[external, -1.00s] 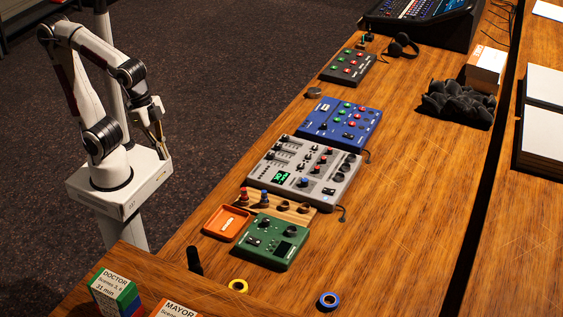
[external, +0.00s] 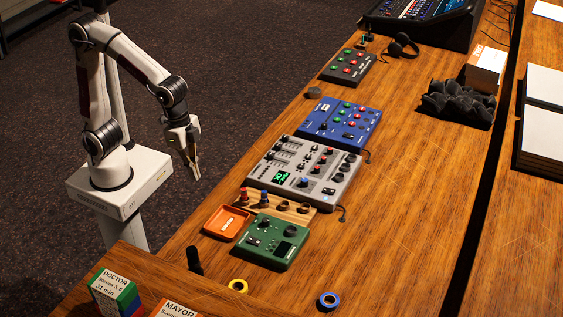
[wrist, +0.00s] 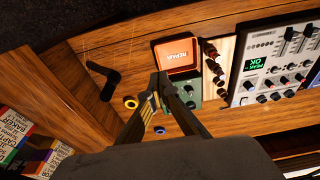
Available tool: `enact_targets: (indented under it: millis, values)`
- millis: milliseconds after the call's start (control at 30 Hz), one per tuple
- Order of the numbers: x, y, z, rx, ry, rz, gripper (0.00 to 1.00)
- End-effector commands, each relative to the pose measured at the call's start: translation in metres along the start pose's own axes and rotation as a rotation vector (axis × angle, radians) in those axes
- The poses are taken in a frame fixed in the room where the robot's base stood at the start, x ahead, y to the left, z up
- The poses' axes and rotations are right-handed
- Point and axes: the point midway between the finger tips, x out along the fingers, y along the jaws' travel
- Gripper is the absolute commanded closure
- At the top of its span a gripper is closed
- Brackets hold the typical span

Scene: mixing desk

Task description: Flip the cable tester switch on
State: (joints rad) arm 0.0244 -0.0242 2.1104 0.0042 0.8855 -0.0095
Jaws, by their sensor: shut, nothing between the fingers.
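No label here names a cable tester, so I cannot tell for sure which box it is. A green box (external: 271,241) with knobs, a dark round part and small switches lies near the front of the desk. Its switch position is too small to read. In the wrist view the green box (wrist: 190,88) is partly hidden behind my fingers. A blue box (external: 340,123) and a black box (external: 348,66) with coloured buttons lie farther back. My gripper (external: 196,172) is shut and empty, pointing down off the desk's left edge, apart from every box. It also shows in the wrist view (wrist: 159,76).
A grey mixer (external: 305,171) with a lit green display stands behind a wooden strip of jacks (external: 296,212). Tape rolls lie in front.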

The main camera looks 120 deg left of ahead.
Motion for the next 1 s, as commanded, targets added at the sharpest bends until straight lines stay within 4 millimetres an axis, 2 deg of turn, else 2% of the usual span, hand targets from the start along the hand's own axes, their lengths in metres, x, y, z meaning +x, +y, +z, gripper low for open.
enact_targets:
  millis: [733, 867, 1000]
  values:
    - [0.059, 0.004, -0.104, -0.003, -0.019, -0.002, 1.00]
    - [0.062, 0.005, -0.127, -0.006, 0.004, -0.002, 1.00]
    - [0.054, 0.005, -0.145, -0.010, 0.042, -0.002, 1.00]
